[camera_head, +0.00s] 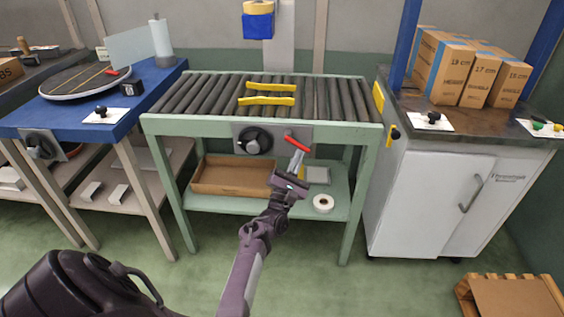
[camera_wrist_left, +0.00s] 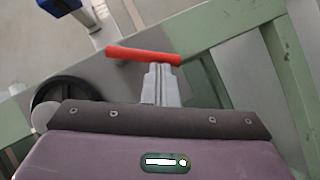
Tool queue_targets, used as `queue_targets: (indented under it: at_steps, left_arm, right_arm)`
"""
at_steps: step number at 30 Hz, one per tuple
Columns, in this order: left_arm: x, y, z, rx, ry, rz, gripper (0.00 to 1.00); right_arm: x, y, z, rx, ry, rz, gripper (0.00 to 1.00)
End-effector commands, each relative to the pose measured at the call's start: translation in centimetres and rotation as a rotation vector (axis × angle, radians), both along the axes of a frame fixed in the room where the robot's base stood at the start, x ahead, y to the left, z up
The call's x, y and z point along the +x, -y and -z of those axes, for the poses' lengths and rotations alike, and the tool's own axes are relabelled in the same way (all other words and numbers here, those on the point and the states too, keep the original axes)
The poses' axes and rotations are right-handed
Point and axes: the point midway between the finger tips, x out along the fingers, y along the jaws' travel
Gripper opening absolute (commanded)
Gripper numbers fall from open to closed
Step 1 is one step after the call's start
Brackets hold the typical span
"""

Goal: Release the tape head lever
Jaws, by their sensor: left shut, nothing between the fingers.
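A lever with a red bar handle (camera_head: 297,142) sits on the grey front panel of the green roller conveyor, right of a black round knob (camera_head: 254,141). In the left wrist view the red bar (camera_wrist_left: 140,56) lies across the picture, just beyond the fingertips. My left gripper (camera_head: 297,158) reaches up from below, its pale fingers shut and empty. In the wrist view the closed fingers (camera_wrist_left: 161,72) end at the red bar; I cannot tell whether they touch it. The lever's mount is partly hidden. A blue and yellow tape head (camera_head: 258,22) hangs above the conveyor. My right gripper is not in view.
Yellow bars (camera_head: 268,101) lie across the conveyor rollers. The shelf below holds a cardboard tray (camera_head: 232,190) and a white roll (camera_head: 323,203). A blue table (camera_head: 75,115) stands left and a white cabinet (camera_head: 430,200) right. Green floor in front is mostly clear.

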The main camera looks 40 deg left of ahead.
Motion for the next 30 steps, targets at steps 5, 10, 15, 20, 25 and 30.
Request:
queue_targets:
  at_steps: [5,10,15,20,25,30]
  left_arm:
    - [0.5,0.6,-0.7,-0.127,0.076,0.002,0.0]
    - [0.7,1.0,-1.1,-0.114,0.069,0.002,0.0]
    - [0.9,1.4,-1.4,-0.112,0.068,0.002,0.0]
    - [1.0,1.5,-1.5,-0.112,0.067,0.003,0.0]
    - [1.0,1.5,-1.6,-0.111,0.067,0.002,0.0]
    - [1.0,1.6,-1.6,-0.111,0.067,0.002,0.0]
  right_arm:
    - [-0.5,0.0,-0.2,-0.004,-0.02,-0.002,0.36]
    - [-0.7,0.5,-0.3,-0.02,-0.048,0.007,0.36]
    - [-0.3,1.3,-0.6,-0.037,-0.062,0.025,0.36]
    - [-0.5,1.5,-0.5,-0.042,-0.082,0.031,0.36]
    - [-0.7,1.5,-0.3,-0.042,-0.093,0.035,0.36]
    - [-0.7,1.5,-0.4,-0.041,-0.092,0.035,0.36]
